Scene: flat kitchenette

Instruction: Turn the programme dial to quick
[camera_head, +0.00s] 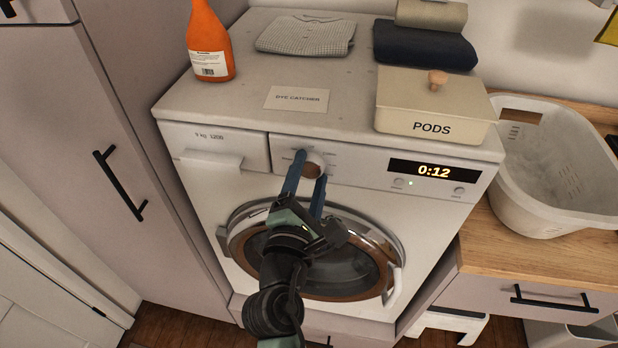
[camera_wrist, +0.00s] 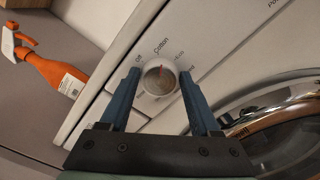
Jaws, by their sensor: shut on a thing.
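The programme dial (camera_head: 313,171) is a round knob on the front panel of the white washing machine (camera_head: 205,185). In the wrist view the dial (camera_wrist: 160,82) has a red mark that points roughly up, near the label "Cotton". "Off" is to its left, and further labels on the right are too small or partly hidden to read. My gripper (camera_head: 311,168) is shut on the dial, with one blue finger on each side; the fingers also show in the wrist view (camera_wrist: 162,77). The display (camera_head: 433,171) reads 0:12.
The round door (camera_head: 245,250) with its chrome rim is below the dial, behind my arm. On top stand an orange bottle (camera_head: 208,45), a "DYE CATCHER" card (camera_head: 297,98), a PODS box (camera_head: 430,110) and folded cloths (camera_head: 425,45). A white basket (camera_head: 545,190) is at right.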

